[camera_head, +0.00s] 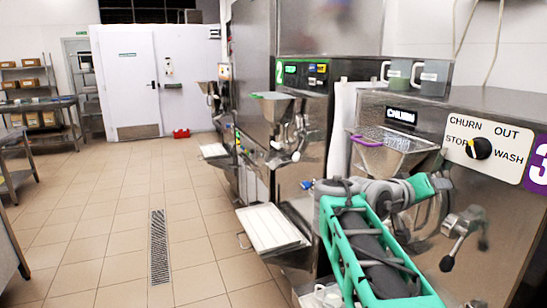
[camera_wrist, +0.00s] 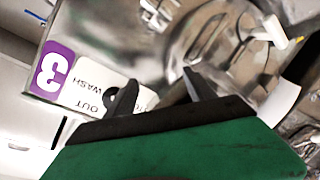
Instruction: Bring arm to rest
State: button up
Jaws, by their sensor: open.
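My arm, with a green frame and grey joints, reaches up from the lower right of the head view in front of freezer 3 (camera_head: 484,115). It bends to the right at the top. My gripper (camera_wrist: 162,84) shows in the wrist view with two dark fingers spread apart and nothing between them. In the head view the hand end of the arm is small and its fingers are hard to make out. Freezer 3's front, with its purple label (camera_wrist: 52,66) and white dial plate, appears upside down beyond the fingers.
Freezer 3 has a steel hopper (camera_head: 392,148), a selector knob (camera_head: 479,148) and a ball-ended lever (camera_head: 463,236) close to my arm. Two grey jugs stand on top. A white tray (camera_head: 268,228) juts out from freezer 2. The tiled floor (camera_head: 120,215) on the left is open.

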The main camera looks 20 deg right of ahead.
jog(key=w+a+f+y, duration=0.1)
jog(key=a+f+y, duration=0.4)
jog(key=f, duration=0.5)
jog(key=w+a+f+y, duration=0.1)
jog(key=a+f+y, duration=0.2)
jog(key=a+f, duration=0.55)
jog(key=s+a+f+n+g+y+p, duration=0.1)
jog(key=s+a+f+n+y, duration=0.3)
jog(key=a, duration=0.6)
jog(key=s+a+f+m+g+y+p, duration=0.1)
jog(key=s+a+f+y+p, duration=0.1)
jog(key=s+a+f, duration=0.6)
jog(key=a+r+n+t+p, duration=0.1)
jog(key=a+r+n+p, duration=0.1)
jog(key=a+r, duration=0.5)
jog(key=shift+w+a+r+n+y, duration=0.15)
jog(key=shift+w+r+n+y, duration=0.25)
jog(key=shift+r+n, duration=0.15)
